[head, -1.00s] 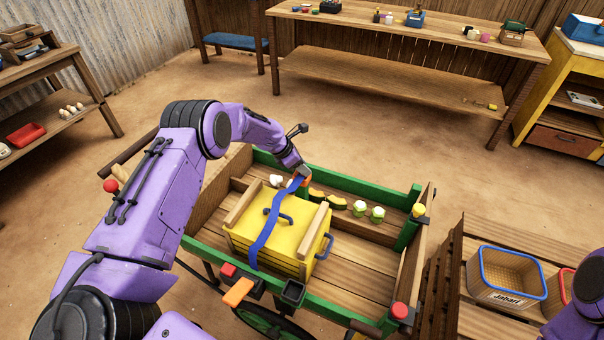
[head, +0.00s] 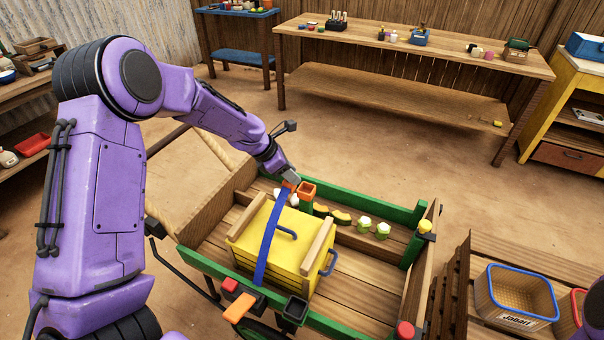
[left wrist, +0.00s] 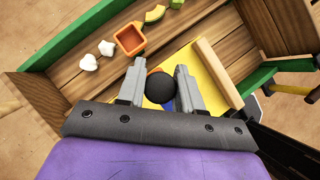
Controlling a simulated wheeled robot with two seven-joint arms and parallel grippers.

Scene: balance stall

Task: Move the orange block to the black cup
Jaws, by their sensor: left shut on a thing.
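My left gripper (head: 292,178) is shut on the black round knob (left wrist: 161,87) of an orange block (head: 288,186), at the far side of the cart. The gripper and knob mostly hide the block. A blue strap (head: 270,240) runs from the block across the yellow crate (head: 299,243) to the near rail. An open, empty orange cup (head: 306,190) stands on a green post just right of the gripper; it also shows in the left wrist view (left wrist: 130,39). The black cup (head: 294,311) is on the cart's near green rail, open and apparently empty. My right gripper is out of view.
White, yellow and pale green pieces (head: 364,224) lie along the cart's far side. The cart floor right of the crate is clear.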

